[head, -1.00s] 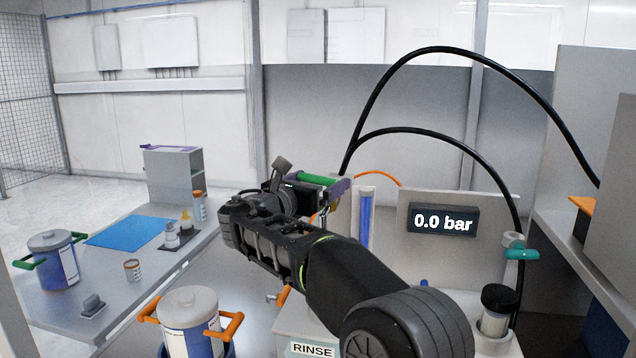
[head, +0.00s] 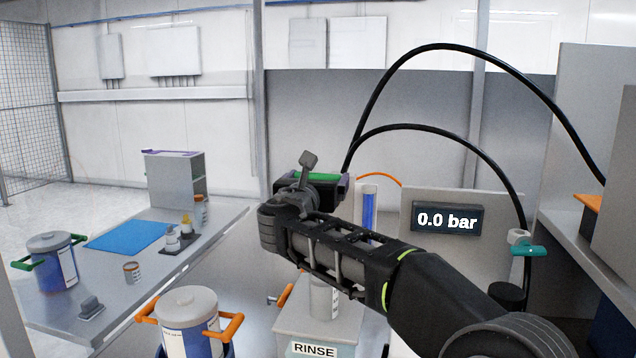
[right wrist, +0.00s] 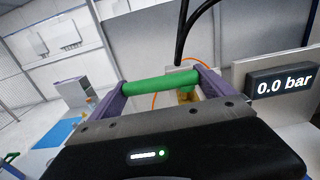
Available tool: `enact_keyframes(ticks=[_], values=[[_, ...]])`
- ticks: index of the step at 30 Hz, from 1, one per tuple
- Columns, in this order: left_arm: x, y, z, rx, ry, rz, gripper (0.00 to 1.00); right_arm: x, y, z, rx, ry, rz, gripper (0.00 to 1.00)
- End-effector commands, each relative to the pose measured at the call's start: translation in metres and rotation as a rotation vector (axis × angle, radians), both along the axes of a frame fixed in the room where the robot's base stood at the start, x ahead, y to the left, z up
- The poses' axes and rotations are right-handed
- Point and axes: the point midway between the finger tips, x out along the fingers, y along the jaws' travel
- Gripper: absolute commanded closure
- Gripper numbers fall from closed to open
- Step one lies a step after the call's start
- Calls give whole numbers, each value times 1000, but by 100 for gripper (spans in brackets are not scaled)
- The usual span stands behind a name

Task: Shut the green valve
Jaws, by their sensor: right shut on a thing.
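A green handle bar (right wrist: 155,84), which I take to be the green valve's, lies crosswise between the purple fingers of my right gripper (right wrist: 162,88) in the right wrist view. The gripper is shut on it. In the head view the green bar (head: 322,177) shows just behind my right wrist. The valve's body and the finger contacts are hidden there by my wrist. How far the valve is turned cannot be told. My left gripper is not in view.
A display (head: 447,218) reads 0.0 bar on a grey panel. A teal-handled valve (head: 528,250) is at right below black hoses. An orange-handled canister (head: 188,310) stands in front, near a RINSE box (head: 318,328). A green-handled canister (head: 52,262) stands on the left table.

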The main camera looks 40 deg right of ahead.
Motion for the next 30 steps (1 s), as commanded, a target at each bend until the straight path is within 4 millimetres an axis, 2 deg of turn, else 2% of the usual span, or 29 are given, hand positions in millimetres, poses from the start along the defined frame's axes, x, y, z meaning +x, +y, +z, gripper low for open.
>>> enact_keyframes(ticks=[3, 14, 27, 30], values=[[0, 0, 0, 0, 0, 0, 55, 0, 0, 0, 1, 1, 0, 0], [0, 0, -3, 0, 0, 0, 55, -3, 4, -1, 1, 0, 1, 0], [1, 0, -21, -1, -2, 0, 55, -43, 54, -2, 2, -1, 2, 0], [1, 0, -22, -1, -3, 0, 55, -48, 59, -1, 1, 0, 0, 0]])
